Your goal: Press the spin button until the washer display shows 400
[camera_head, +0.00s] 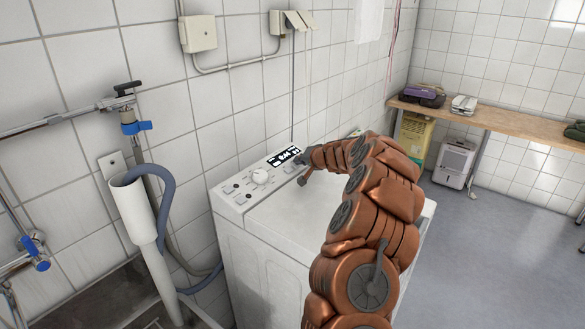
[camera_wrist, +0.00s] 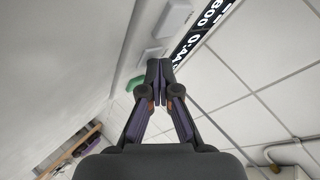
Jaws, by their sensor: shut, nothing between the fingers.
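The white top-loading washer (camera_head: 262,262) stands against the tiled wall. Its control panel (camera_head: 238,197) carries a round knob, several buttons and a dark display (camera_head: 286,156) with white digits. In the wrist view the display (camera_wrist: 200,32) seems to read 800 and 0:44, turned and partly cut off. My gripper (camera_head: 300,160) is at the right end of the panel, beside the display. In the wrist view its fingertips (camera_wrist: 160,69) are together and empty, close to a pale button (camera_wrist: 151,55) and a green button (camera_wrist: 134,83). I cannot tell whether they touch anything, or which button is spin.
A white standpipe with a grey hose (camera_head: 135,208) and blue-handled taps (camera_head: 136,127) are left of the washer. A wooden shelf (camera_head: 500,119) runs along the right wall, with a white dehumidifier (camera_head: 455,163) below.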

